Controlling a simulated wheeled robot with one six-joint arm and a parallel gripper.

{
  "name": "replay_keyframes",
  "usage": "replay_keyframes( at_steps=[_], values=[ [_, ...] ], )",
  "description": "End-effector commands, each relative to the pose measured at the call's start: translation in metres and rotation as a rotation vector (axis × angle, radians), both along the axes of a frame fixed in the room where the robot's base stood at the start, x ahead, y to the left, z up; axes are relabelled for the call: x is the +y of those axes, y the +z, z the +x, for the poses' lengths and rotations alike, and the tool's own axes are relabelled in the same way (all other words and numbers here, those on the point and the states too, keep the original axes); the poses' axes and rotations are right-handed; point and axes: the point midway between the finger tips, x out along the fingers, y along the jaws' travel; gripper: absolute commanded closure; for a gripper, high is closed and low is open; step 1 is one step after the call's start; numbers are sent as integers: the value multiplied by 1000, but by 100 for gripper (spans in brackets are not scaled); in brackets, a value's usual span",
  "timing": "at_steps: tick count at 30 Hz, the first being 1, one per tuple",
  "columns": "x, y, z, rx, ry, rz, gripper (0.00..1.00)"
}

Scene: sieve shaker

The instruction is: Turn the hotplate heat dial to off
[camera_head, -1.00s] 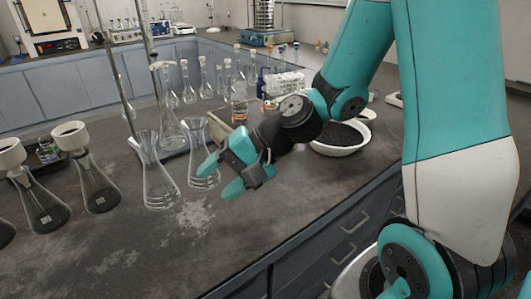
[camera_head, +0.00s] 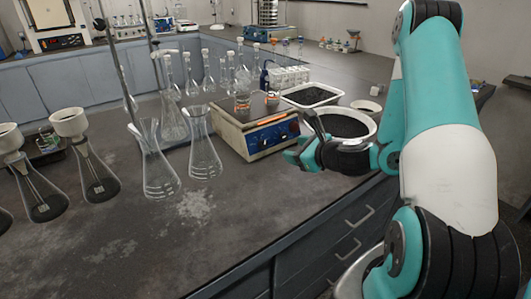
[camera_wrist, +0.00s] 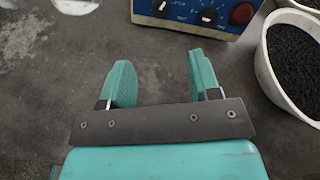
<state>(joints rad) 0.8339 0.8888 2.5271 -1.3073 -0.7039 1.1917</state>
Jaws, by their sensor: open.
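The hotplate (camera_head: 234,122) is a cream box with a blue front panel (camera_head: 272,138) at the middle of the bench. In the wrist view its panel (camera_wrist: 185,14) shows at the top edge, cut off by the frame. My gripper (camera_head: 297,153) is open and empty, just right of and in front of the panel. Its teal fingers (camera_wrist: 160,62) point toward the panel, apart from it.
Glassware stands on and behind the hotplate. Flasks (camera_head: 203,150) stand close on its left. A white bowl of black granules (camera_head: 348,113) is on the right, partly behind my gripper; it shows in the wrist view (camera_wrist: 264,72). The bench in front is clear.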

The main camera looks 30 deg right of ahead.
Motion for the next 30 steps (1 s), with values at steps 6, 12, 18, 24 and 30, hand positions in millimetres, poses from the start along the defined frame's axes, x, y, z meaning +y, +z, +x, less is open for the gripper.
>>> replay_keyframes(
  at_steps=[6, 12, 18, 24, 30],
  values=[
    [5, -9, 35, -5, 4, -3, 43],
    [8, -25, 76, -4, 5, -5, 43],
    [11, -41, 113, -4, 3, -5, 43],
    [11, -51, 134, -2, 1, -3, 43],
    [11, -54, 139, -2, -1, -1, 43]
  ],
)
